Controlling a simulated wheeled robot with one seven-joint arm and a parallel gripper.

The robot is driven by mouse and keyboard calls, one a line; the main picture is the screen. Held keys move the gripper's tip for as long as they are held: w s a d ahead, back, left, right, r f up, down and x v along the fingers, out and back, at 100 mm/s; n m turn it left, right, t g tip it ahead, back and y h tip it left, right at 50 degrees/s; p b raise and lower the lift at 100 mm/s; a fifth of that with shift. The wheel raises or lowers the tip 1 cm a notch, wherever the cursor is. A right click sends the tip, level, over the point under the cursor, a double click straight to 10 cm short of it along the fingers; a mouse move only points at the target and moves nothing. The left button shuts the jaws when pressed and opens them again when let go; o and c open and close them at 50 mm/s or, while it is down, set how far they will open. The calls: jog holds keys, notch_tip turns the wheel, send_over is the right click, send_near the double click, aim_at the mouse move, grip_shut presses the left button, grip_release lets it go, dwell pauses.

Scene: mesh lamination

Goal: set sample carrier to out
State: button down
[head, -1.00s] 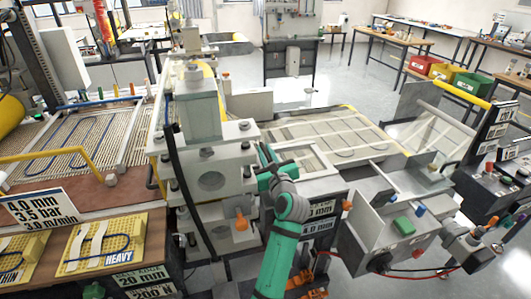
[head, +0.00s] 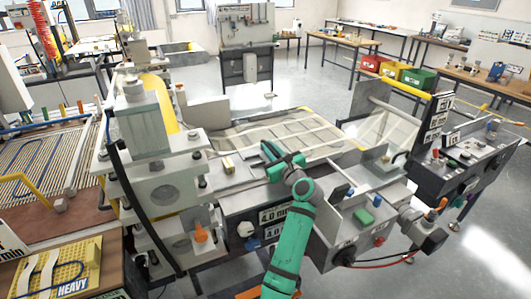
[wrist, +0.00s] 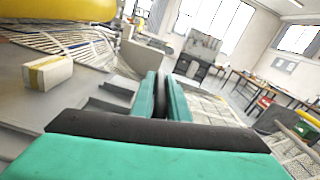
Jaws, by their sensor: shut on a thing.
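My gripper (head: 268,152) is over the grey bed to the right of the roller housing in the head view. In the wrist view its green fingers (wrist: 165,98) are closed together on a dark, thin piece (wrist: 160,98), mostly hidden between them. A small cream block with a yellow band (head: 228,165) sits on the grey bed between the housing and my gripper. It also shows at the left of the wrist view (wrist: 48,73), apart from the fingers. I cannot tell for sure which part is the sample carrier.
The roller housing (head: 165,192) stands to the left. A pale mesh panel (head: 285,138) lies behind my gripper. A grey control box with a green button (head: 363,215) is close on the right of my arm. Open floor (head: 285,92) lies beyond the machine.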

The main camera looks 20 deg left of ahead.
jog(key=w+d, duration=0.3)
jog(key=shift+w+d+r, duration=0.1)
jog(key=shift+w+d, duration=0.1)
jog(key=shift+w, duration=0.05)
jog(key=c, duration=1.8)
grip_release()
jog(key=shift+w+d, duration=0.2)
jog(key=shift+d, duration=0.15)
jog(key=shift+o, duration=0.2)
jog(key=shift+s+a, duration=0.1)
jog(key=shift+a, duration=0.1)
jog(key=shift+s+a, duration=0.1)
jog(key=shift+a, duration=0.05)
jog(key=v, duration=1)
jog(key=shift+s+d, duration=0.25)
jog(key=shift+d, duration=0.1)
